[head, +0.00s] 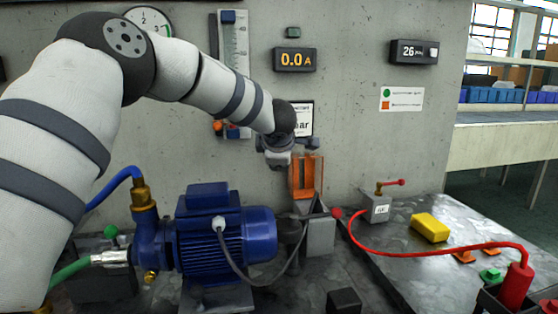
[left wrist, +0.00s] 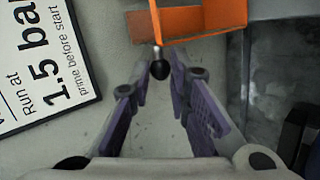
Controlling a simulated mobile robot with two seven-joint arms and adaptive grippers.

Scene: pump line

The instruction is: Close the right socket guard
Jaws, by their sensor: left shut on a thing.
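An orange guard (head: 307,178) stands upright above a grey socket box (head: 322,237) against the concrete wall in the head view. In the left wrist view the orange guard (left wrist: 205,22) shows at the top, with a black knob (left wrist: 160,69) on a short stem. My left gripper (left wrist: 161,62) has its purple fingers shut on this knob. In the head view my left gripper (head: 290,148) is at the guard's upper left. The socket inside cannot be made out. My right gripper is not in view.
A blue pump motor (head: 225,240) with a grey cable stands left of the socket box. A small grey box with a red lever (head: 378,206), a yellow block (head: 429,228) and a red cable (head: 440,251) lie to the right. A framed sign (left wrist: 45,65) hangs near the gripper.

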